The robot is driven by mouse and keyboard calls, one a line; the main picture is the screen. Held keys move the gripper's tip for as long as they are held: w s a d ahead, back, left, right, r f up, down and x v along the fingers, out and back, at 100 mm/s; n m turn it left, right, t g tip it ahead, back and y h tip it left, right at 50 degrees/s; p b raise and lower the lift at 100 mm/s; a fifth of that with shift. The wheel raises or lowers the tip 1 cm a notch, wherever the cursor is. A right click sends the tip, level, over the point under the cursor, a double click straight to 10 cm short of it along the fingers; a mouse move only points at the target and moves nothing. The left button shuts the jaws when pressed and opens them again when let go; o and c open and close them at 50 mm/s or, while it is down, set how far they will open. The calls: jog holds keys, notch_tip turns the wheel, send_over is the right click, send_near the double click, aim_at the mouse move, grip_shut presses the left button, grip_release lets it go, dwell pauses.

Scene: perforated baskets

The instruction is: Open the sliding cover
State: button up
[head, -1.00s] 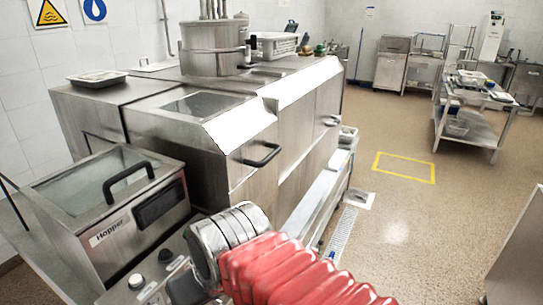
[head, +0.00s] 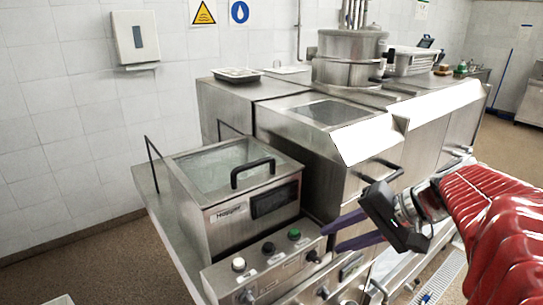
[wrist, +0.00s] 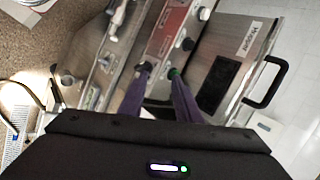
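A steel box labelled "Hopper" (head: 218,232) stands at the left of the machine. Its sliding cover (head: 212,165) is a clear panel in a steel frame and lies over the top of the box. A black bar handle (head: 252,172) stands at the cover's right side; it also shows in the wrist view (wrist: 268,85). My gripper (head: 330,237) is right of the hopper and in front of the machine, apart from the handle. Its two purple fingers are spread with nothing between them, also in the wrist view (wrist: 160,73).
A control panel (head: 268,262) with knobs and buttons sits in front of the hopper, under my fingers in the wrist view. A taller steel machine (head: 290,135) with a black handle (head: 380,168) stands to the right. A tray (head: 236,75) lies on top.

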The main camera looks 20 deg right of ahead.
jog(key=d+r+m+t, duration=0.3)
jog(key=d+r+t, duration=0.1)
jog(key=d, duration=0.7)
jog(key=m+t+h, duration=0.1)
jog(key=m+t, duration=0.1)
jog(key=t, duration=0.2)
send_near(393, 174)
jog(key=s+d, duration=0.2)
jog(key=s, duration=0.2)
jog(key=shift+w+a+f, duration=0.2)
jog(key=shift+w+a, duration=0.05)
jog(key=shift+w+a, duration=0.1)
jog(key=shift+w, duration=0.05)
jog(key=x, duration=1.3)
jog(key=shift+w+a+r, duration=0.1)
jog(key=shift+w, duration=0.15)
jog(key=shift+c, duration=0.2)
grip_shut()
